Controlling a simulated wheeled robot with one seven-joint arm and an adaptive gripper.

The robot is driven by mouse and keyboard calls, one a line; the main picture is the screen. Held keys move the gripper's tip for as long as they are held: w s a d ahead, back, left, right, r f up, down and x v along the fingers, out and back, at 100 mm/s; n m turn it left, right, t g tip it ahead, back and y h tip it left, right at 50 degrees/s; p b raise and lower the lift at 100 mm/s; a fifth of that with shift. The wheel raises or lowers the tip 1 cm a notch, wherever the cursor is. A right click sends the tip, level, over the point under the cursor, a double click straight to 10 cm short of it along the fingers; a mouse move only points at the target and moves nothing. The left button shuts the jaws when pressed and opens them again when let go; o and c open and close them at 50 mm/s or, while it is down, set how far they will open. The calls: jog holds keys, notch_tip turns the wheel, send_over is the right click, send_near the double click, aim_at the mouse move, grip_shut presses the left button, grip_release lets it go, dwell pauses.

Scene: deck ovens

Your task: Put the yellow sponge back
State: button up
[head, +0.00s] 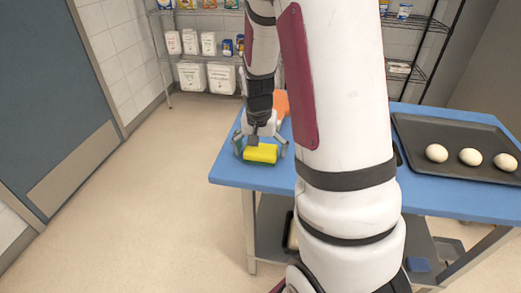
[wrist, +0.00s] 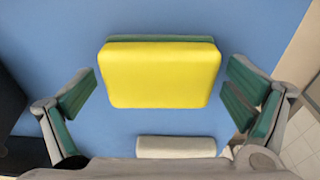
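The yellow sponge (head: 261,153) has a green underside and lies near the left front corner of the blue table (head: 228,173). In the wrist view the sponge (wrist: 160,75) sits between and ahead of the fingers, with blue surface showing on both sides of it. My gripper (head: 262,145) is over the sponge with its fingers spread wide. In the wrist view my gripper (wrist: 160,105) is open, with green pads on both sides, apart from the sponge. A pale block-like piece (wrist: 176,147) shows below the sponge in the wrist view; I cannot tell what it is.
A dark tray (head: 455,128) with several white round pieces (head: 470,156) lies at the table's right. An orange thing (head: 281,104) is partly hidden behind my arm. Wire shelves (head: 205,60) hold packages at the back. Floor at left (head: 130,215) is clear.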

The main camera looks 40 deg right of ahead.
aim_at(259, 153)
notch_tip(259, 153, up, 12)
jog(key=s+a+p, duration=0.1)
jog(key=a, duration=0.1)
jog(key=s+a+r+n+t+y, duration=0.1)
jog(key=s+a+r+n, duration=0.4)
jog(key=s+a+r, duration=0.5)
jog(key=s+a+f+n, duration=0.1)
jog(key=s+a+n, duration=0.4)
jog(key=s, duration=0.6)
jog(key=a, duration=0.2)
jog(key=shift+s+a+f+t, duration=0.2)
jog(key=shift+a+f+t, duration=0.1)
notch_tip(259, 153, up, 6)
jog(key=t+p, duration=0.1)
jog(key=p, duration=0.4)
jog(key=shift+r, duration=0.15)
